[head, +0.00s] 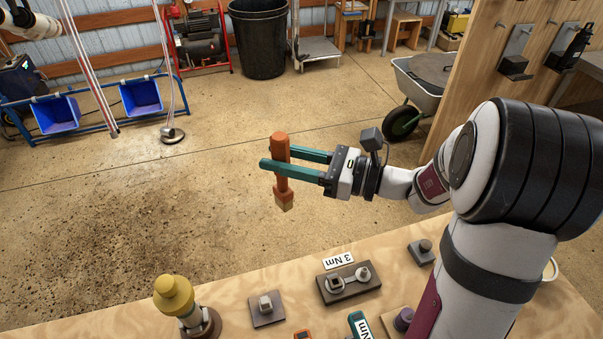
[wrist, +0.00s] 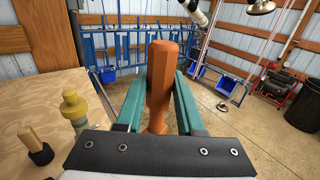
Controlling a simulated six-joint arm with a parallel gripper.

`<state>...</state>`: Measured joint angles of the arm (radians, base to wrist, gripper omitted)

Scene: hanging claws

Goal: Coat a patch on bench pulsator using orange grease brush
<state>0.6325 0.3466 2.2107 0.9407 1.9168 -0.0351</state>
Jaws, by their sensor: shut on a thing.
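My gripper (head: 277,159) is shut on the orange grease brush (head: 281,145) and holds it upright in the air, past the far edge of the bench. The brush's pale bristle tip points down, well above the floor and touching nothing. In the wrist view the orange handle (wrist: 162,75) stands between the two teal fingers, with the bristles hidden. A yellow-capped fitting (head: 174,295) stands on a round brown base at the bench's left; it also shows in the wrist view (wrist: 75,108). I cannot tell for sure which bench item is the pulsator.
The wooden bench (head: 225,284) also bears a block with a square stud (head: 266,309), a plate with two bolt heads (head: 347,284) labelled 3 Nm, a purple knob (head: 404,319) and a small grey block (head: 421,252). A wheelbarrow (head: 420,85) stands beyond. The air around the brush is clear.

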